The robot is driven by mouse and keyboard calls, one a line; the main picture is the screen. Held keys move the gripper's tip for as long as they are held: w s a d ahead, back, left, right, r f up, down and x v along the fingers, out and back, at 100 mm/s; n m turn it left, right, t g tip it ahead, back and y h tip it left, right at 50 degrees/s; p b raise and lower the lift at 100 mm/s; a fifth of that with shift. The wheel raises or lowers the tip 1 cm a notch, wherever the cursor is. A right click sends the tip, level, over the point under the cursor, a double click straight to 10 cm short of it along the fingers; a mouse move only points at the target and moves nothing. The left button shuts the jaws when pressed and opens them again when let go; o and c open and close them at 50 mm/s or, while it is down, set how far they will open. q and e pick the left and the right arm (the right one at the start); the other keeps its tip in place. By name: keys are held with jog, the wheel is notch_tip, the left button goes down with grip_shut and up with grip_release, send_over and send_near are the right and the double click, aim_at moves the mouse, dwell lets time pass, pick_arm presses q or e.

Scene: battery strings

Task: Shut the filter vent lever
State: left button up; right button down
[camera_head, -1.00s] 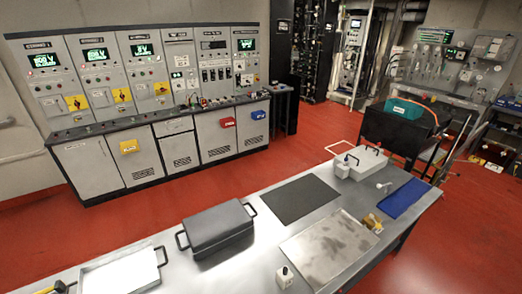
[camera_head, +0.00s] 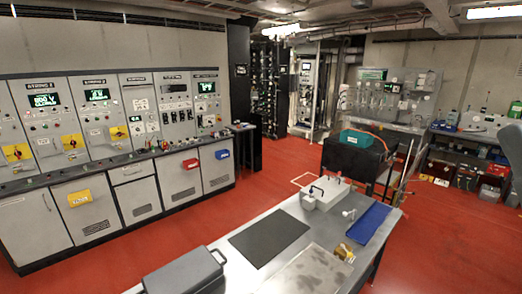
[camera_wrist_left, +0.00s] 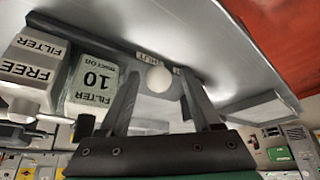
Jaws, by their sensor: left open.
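In the left wrist view, which looks upside down, a round white knob (camera_wrist_left: 158,79) shows between the fingertips of my left gripper (camera_wrist_left: 160,74). The gripper is open, one finger on each side of the knob; I cannot tell whether either finger touches it. A small plate behind the knob has a label (camera_wrist_left: 147,57) that seems to read SHUT. The shaft of the lever is not clearly visible. White blocks beside it read FILTER 10 MICRON (camera_wrist_left: 92,85) and FILTER FREE (camera_wrist_left: 28,62). Neither gripper shows in the head view.
The head view has a steel bench (camera_head: 225,255) in front, with a black mat (camera_head: 270,241) and a grey lidded box (camera_head: 184,275). A gauge panel (camera_head: 398,96) stands at the back right, behind a teal box (camera_head: 360,138). Red floor (camera_head: 445,225) lies open to the right.

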pick_arm(q)
notch_tip(320, 180, up, 7)
jog(key=p, duration=0.6)
jog(key=shift+f, duration=0.1)
